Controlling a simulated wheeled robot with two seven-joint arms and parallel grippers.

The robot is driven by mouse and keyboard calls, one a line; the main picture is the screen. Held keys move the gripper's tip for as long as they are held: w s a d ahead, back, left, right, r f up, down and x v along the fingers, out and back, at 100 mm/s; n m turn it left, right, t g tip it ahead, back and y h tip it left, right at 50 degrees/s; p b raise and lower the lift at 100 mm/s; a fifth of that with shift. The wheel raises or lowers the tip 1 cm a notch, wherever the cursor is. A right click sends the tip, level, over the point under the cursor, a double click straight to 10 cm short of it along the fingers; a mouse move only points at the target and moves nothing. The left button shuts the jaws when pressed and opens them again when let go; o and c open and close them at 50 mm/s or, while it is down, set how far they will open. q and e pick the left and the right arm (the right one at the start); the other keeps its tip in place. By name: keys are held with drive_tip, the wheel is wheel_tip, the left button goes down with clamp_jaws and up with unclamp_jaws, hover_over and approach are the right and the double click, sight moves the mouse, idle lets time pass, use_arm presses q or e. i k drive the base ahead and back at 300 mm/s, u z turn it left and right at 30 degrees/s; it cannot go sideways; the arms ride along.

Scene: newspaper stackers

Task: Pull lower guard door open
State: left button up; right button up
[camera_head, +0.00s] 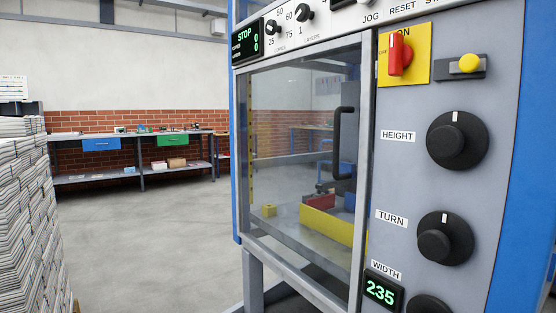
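The guard door (300,140) is a clear panel in a grey metal frame on the front of the stacker. It looks closed, with no clear gap along its edges. A black bar handle (343,143) stands upright near the door's right side. Through the panel I see a yellow part (327,222), a red part and a grey bed inside the machine. Neither of my grippers is in view, and nothing visible touches the handle or the door.
A tall newspaper stack (25,220) stands at far left. Open floor (150,235) lies between them; a workbench (135,136) stands behind.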

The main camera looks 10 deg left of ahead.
sight(367, 38)
drive_tip(key=k, duration=0.5)
drive_tip(key=u, duration=1.8)
drive_tip(key=i, duration=1.2)
drive_tip(key=z, duration=1.6)
